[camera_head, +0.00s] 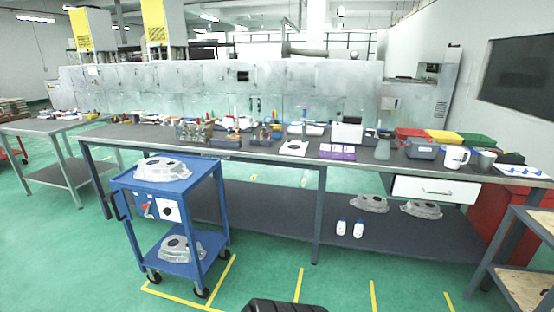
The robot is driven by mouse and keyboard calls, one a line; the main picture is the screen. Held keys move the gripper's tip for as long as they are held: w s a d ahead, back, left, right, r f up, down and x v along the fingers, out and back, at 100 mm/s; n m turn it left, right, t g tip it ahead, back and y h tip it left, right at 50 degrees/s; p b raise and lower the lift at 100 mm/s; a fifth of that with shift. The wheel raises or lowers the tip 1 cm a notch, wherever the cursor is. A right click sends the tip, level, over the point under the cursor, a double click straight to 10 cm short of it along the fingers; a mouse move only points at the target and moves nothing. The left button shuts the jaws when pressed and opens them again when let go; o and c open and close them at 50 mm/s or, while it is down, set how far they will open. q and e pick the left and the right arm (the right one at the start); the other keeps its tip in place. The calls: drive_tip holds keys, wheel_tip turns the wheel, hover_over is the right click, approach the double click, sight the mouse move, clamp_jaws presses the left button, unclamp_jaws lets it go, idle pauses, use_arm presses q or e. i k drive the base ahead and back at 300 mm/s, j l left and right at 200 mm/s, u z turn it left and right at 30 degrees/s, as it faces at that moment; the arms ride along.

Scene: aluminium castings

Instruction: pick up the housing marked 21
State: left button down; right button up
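Several grey aluminium housings are in view. One housing (163,170) lies on the top of the blue cart (205,172), and another housing (178,248) sits on the cart's lower shelf. Two more housings, a left one (369,204) and a right one (421,210), lie side by side on the dark lower shelf (275,208) of the long workbench. No number can be read on any of them, so I cannot tell which is marked 21. Neither of my grippers is in view.
The long workbench (345,159) carries tools, bins and mugs (455,157). A wooden-shelved rack (525,285) is at the right edge.

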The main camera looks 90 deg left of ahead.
sight(155, 169)
drive_tip(key=u, duration=3.5)
drive_tip(key=i+j+u, duration=0.1)
drive_tip(key=i, duration=0.1)
